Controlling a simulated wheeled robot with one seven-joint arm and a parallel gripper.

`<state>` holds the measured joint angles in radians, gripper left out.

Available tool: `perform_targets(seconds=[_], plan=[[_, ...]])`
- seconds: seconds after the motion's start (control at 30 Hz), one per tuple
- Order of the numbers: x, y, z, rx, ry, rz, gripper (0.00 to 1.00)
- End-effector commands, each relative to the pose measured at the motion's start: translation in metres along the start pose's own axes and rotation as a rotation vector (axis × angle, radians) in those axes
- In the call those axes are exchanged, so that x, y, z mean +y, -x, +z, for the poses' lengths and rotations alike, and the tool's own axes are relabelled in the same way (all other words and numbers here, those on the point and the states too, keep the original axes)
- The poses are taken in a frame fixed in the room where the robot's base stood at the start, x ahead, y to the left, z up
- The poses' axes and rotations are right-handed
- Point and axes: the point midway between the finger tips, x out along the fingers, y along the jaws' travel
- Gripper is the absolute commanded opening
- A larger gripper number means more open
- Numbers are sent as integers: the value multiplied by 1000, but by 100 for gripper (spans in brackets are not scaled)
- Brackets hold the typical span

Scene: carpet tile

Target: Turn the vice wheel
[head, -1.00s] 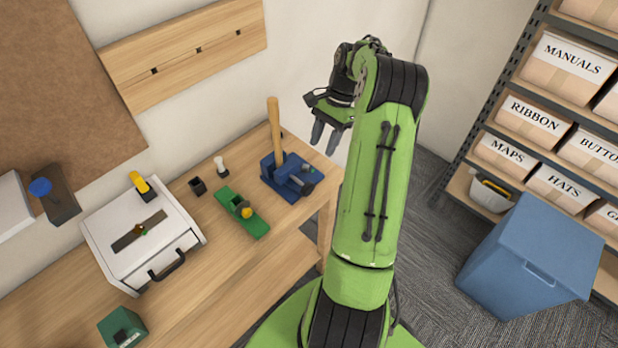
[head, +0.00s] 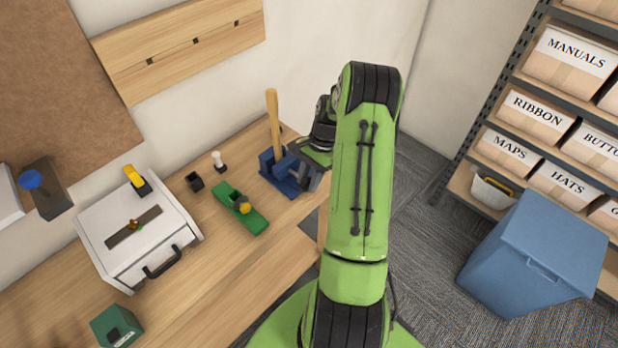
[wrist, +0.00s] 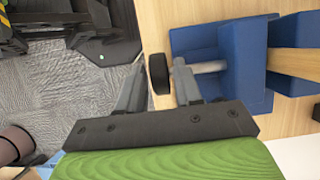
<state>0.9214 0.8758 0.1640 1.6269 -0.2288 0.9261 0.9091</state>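The blue vice (head: 275,181) stands on the workbench near its right end, with an upright wooden handle-like piece (head: 273,120) in its jaws. The vice also shows in the wrist view (wrist: 198,42). Its dark wheel (wrist: 158,73) sits at the end of a grey shaft (wrist: 208,67) in the wrist view. My gripper (wrist: 159,66) is open, with one grey finger on each side of the wheel and narrow gaps between. I cannot tell if the wheel is fully between the fingers in depth. In the head view my gripper (head: 318,178) hides the wheel.
A green hand plane (head: 240,208), a dark small cup (head: 194,182), a white-topped stamp (head: 218,160) and a white case (head: 140,235) stand left of the vice. A blue bin (head: 535,255) and a shelf of labelled boxes (head: 520,150) are at the right.

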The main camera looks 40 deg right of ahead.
Motion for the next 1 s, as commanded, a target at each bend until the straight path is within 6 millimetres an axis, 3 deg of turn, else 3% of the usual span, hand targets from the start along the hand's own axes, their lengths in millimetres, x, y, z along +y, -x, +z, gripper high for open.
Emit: perform_targets(seconds=[0.03, 0.2, 0.57, 1.0], plan=[[0, 0, 0, 0, 0, 0, 26], [0, 0, 0, 0, 0, 0, 0], [0, 0, 1, 45, 2, 0, 0], [-2, -5, 7, 372, 8, -3, 0]])
